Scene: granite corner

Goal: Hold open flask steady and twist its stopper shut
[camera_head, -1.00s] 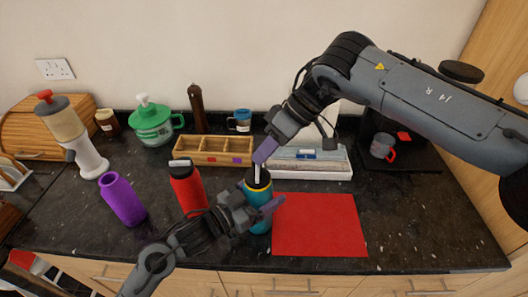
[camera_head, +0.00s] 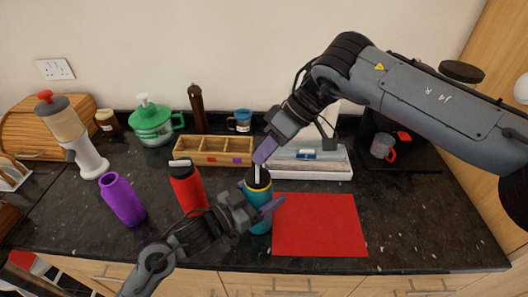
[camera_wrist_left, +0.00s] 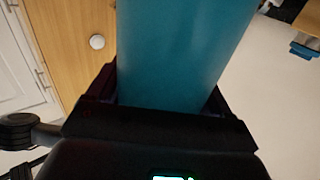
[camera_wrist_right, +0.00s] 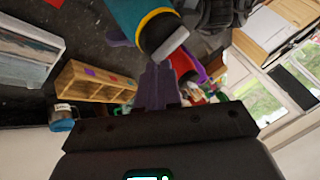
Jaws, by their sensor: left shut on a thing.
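The teal flask (camera_head: 258,216) with a yellow ring stands upright at the counter's front, left of the red mat. It fills the left wrist view (camera_wrist_left: 180,50). My left gripper (camera_head: 262,209) is shut around its body. The dark stopper (camera_head: 257,184) sits at the flask's mouth, with a pale upright handle (camera_head: 257,172). Whether it is fully seated is unclear. My right gripper (camera_head: 263,153) is above the flask, its fingertips at the handle. In the right wrist view, its fingers (camera_wrist_right: 158,82) look close together near the pale handle (camera_wrist_right: 171,42). I cannot tell whether they hold it.
A red bottle (camera_head: 188,187) and a purple bottle (camera_head: 122,199) stand left of the flask. A wooden divided box (camera_head: 213,161) and a white tray (camera_head: 322,174) lie behind. The red mat (camera_head: 318,225) to the right is bare.

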